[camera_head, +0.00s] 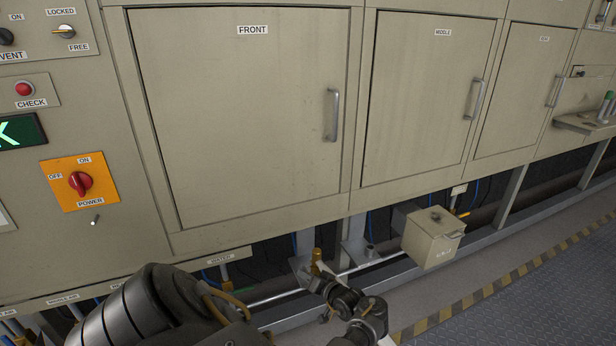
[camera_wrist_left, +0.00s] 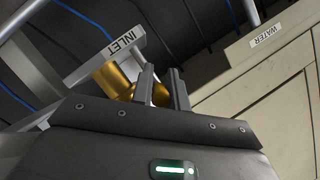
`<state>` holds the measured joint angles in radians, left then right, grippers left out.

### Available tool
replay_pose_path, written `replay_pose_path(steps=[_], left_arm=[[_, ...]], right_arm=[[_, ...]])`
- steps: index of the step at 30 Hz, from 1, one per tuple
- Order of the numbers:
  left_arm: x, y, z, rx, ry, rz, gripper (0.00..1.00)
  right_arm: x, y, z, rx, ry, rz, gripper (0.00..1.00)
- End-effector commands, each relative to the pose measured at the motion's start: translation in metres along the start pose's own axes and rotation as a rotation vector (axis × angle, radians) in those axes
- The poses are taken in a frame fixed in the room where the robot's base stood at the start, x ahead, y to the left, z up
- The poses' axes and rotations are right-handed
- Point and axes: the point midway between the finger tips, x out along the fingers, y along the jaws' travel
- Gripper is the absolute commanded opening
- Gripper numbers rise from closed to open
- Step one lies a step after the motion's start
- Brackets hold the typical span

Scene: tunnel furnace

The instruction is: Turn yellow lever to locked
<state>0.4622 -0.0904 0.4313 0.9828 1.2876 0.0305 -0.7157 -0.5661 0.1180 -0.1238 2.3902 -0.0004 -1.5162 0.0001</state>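A yellow lever-like piece (camera_head: 463,213) sticks out beside a grey box (camera_head: 433,238) low under the middle door; its setting is too small to tell. A small selector (camera_head: 65,31) marked LOCKED and FREE is at the top left; its setting is also unclear. In the left wrist view my left gripper (camera_wrist_left: 163,78) has its two fingers apart, close to a brass fitting (camera_wrist_left: 112,80) under an INLET tag (camera_wrist_left: 125,38). Part of the brass shows between the fingers; contact cannot be told. In the head view the left fingertips are not clear. My right gripper is not identifiable.
The furnace front has FRONT (camera_head: 240,110) and MIDDLE (camera_head: 425,110) doors with protruding handles. A red POWER knob (camera_head: 80,183) is at left. Pipes and posts stand in the dark gap below. Clear floor (camera_head: 520,300) lies at the lower right.

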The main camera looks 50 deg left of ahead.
Motion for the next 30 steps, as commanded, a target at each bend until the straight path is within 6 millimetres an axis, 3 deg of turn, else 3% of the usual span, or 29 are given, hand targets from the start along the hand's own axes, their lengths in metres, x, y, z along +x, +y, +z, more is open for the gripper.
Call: replay_pose_path(steps=[1,5,14,19,22,30], left_arm=[[0.002,-0.001,0.000,-0.001,-0.002,-0.003,0.21],[0.001,-0.001,-0.001,-0.001,0.000,-0.002,0.38],[-0.003,0.001,-0.002,0.000,0.003,0.001,0.38],[-0.024,0.000,-0.002,-0.001,0.003,0.002,0.38],[-0.041,0.001,-0.002,0.000,0.002,0.003,0.38],[-0.072,0.000,-0.002,-0.001,0.002,-0.001,0.38]], right_arm=[[0.000,0.000,0.000,0.000,0.000,0.000,0.54],[0.000,0.000,0.000,0.000,0.000,0.000,0.54],[-0.001,0.000,-0.001,0.000,0.002,0.000,0.54],[0.000,0.000,-0.003,0.000,0.011,0.000,0.54],[0.014,0.000,0.000,-0.001,-0.009,-0.001,0.54],[0.023,0.000,0.001,-0.001,-0.009,-0.001,0.54]])
